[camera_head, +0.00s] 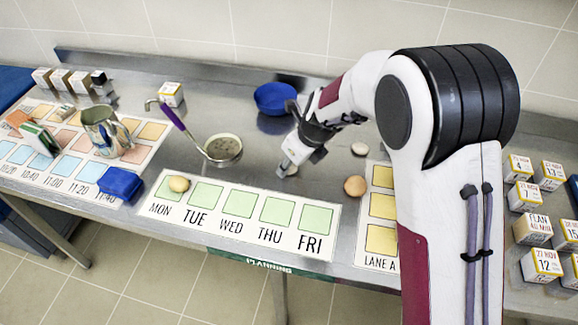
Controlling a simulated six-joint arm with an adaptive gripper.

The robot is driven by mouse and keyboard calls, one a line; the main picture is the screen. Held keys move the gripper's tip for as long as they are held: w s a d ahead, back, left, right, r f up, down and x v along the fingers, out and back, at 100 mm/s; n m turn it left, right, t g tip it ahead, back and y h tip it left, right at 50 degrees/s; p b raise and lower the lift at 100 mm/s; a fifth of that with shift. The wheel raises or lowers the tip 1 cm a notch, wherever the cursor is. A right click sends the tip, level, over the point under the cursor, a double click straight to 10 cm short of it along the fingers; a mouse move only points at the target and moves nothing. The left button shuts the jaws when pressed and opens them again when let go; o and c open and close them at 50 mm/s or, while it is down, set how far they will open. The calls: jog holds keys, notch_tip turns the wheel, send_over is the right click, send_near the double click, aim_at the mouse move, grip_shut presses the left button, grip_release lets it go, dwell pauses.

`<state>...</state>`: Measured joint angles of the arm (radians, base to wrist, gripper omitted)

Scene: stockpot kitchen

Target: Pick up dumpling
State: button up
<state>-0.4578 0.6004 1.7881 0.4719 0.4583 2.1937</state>
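My gripper (284,167) points down at the metal counter, just behind the day strip. A small pale rounded thing (293,171), possibly a dumpling, shows right beside its fingertips, partly hidden by them. I cannot tell whether the fingers touch it or are closed on it. Another pale rounded thing (359,149) lies on the counter to the right of the gripper. A light-brown round thing (355,186) lies in front of that one. A yellowish potato-like thing (179,184) lies on the MON square. Which of these is the dumpling is unclear at this size.
A blue bowl (274,97) stands behind the gripper. A ladle with a purple handle (222,149) lies to the left. A metal pitcher (104,132) and a blue cloth-like item (120,183) are farther left. Several labelled boxes (534,229) stand at right. The TUE to FRI squares are bare.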

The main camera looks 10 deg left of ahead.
notch_tip(320, 180, up, 10)
dwell(0.7)
jog(key=shift+r, duration=0.1)
dwell(0.6)
jog(key=w+d+r+m+t+h, duration=0.1)
jog(key=w+d+r+m, duration=0.15)
jog(key=w+d, duration=0.4)
jog(key=w+d+r+m+t+h, duration=0.1)
jog(key=w+d+r+m, duration=0.1)
jog(key=w+d+m, duration=0.4)
jog(key=w+d, duration=0.4)
jog(key=d, duration=0.5)
jog(key=w+d+m+h, duration=0.1)
jog(key=w+d, duration=0.4)
jog(key=d, duration=0.5)
jog(key=shift+f+m, duration=0.25)
